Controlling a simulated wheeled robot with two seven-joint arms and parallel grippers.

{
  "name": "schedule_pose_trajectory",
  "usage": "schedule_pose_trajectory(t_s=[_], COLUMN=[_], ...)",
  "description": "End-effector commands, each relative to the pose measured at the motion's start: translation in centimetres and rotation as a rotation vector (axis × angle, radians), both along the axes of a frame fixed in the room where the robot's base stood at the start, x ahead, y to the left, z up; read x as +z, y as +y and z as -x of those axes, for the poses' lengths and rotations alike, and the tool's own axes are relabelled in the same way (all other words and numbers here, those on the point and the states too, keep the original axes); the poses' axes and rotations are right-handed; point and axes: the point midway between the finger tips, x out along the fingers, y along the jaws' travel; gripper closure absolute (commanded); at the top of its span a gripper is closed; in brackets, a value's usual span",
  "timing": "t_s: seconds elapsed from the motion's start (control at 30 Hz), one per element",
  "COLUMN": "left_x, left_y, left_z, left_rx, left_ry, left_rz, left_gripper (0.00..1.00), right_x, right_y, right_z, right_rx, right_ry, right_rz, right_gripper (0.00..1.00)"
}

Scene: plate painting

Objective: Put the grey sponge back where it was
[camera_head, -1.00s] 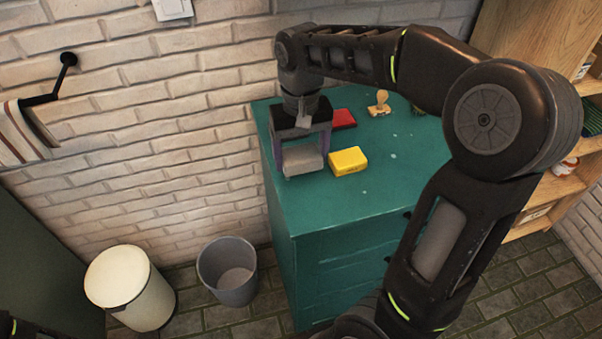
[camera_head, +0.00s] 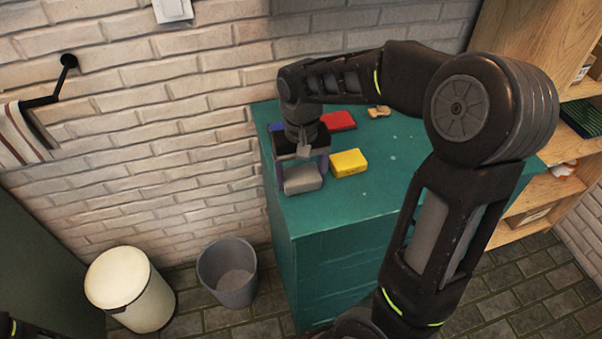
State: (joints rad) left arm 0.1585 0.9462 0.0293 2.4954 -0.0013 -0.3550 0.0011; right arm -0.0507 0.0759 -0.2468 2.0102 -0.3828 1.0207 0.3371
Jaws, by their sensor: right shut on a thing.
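The grey sponge (camera_head: 303,181) is between the two fingers of my right gripper (camera_head: 301,170), which is shut on it. The gripper points down over the near left part of the green cabinet top (camera_head: 350,205). The sponge is at or just above the surface; I cannot tell if it touches. A yellow sponge (camera_head: 349,163) lies just to its right, apart from it. My left gripper is not in view.
A red block (camera_head: 338,121) and a partly hidden blue one (camera_head: 277,127) lie behind my gripper. A wooden stamp (camera_head: 378,112) is at the back. A grey bin (camera_head: 228,272) and a cream bin (camera_head: 130,288) stand on the floor left of the cabinet. Shelves (camera_head: 540,190) stand right.

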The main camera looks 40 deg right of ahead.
Motion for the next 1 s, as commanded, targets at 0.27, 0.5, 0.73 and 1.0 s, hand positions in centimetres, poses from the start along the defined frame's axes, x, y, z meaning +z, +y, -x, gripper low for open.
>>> schedule_pose_trajectory(t_s=[0.27, 0.5, 0.73, 1.0], left_x=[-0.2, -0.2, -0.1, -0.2], left_y=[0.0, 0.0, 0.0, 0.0], left_z=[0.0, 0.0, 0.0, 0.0], left_rx=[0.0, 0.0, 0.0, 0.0], left_ry=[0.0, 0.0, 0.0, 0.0], left_rz=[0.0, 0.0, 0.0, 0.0], left_gripper=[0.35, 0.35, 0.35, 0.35], right_x=[-0.3, -0.3, -0.1, 2.5], right_y=[0.0, 0.0, 0.0, 0.0], right_z=[0.0, 0.0, 0.0, -0.1], right_rx=[0.0, 0.0, 0.0, 0.0], right_ry=[0.0, 0.0, 0.0, -0.005], right_rz=[0.0, 0.0, 0.0, 0.001], right_gripper=[0.17, 0.02, 0.02, 0.02])
